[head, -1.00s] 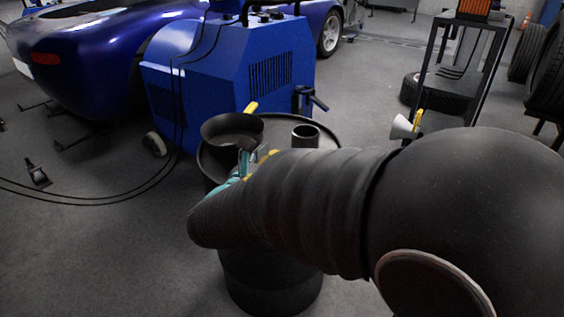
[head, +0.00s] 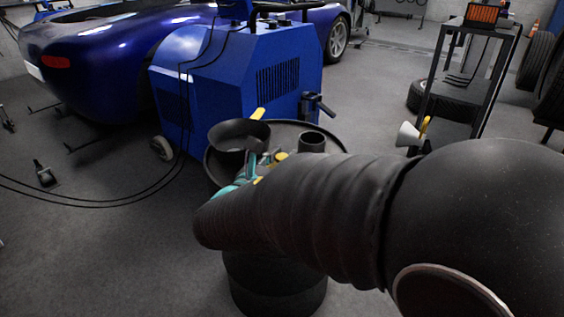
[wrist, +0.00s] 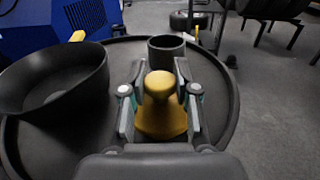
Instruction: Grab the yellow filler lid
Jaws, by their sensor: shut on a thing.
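The yellow filler lid (wrist: 161,108) is a knobbed yellow piece, narrow at the top and wider below. In the wrist view it sits between the two fingers of my gripper (wrist: 160,92), which is shut on it. In the head view my gripper (head: 259,165) is partly hidden behind my arm, and only a bit of the yellow lid (head: 281,157) shows. The lid is over the top of a dark round drum (wrist: 222,75); whether it touches the drum top cannot be told.
A wide black funnel (wrist: 50,80) with a yellow handle (wrist: 77,36) stands left of my gripper on the drum. A short dark pipe (wrist: 166,50) rises just beyond. A blue machine (head: 240,85) stands behind, and a shelf cart (head: 465,90) stands at right.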

